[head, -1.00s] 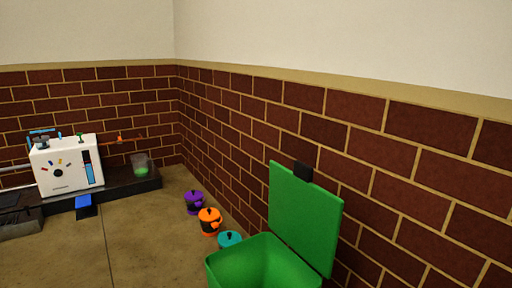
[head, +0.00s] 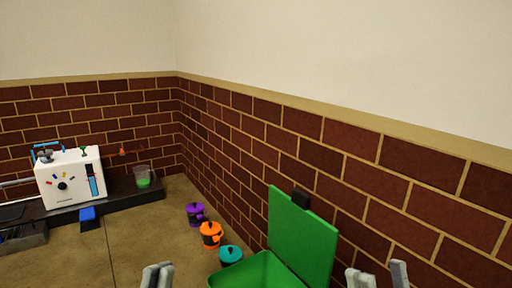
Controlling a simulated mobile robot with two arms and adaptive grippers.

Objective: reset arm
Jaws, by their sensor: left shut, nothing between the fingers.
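My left gripper (head: 157,274) shows at the bottom edge, left of the green bin. Its fingers are together with nothing between them. My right gripper (head: 379,276) shows at the bottom edge, right of the bin. Its fingers are apart and the gap looks empty. Only the finger ends of both grippers are in view; the arms are cut off by the frame.
A green bin (head: 243,272) with its lid (head: 302,236) raised stands by the right brick wall. Teal (head: 231,256), orange (head: 211,236) and purple (head: 195,215) lidded pots line the wall. A white machine (head: 72,178) and a beaker (head: 143,177) stand at the back left.

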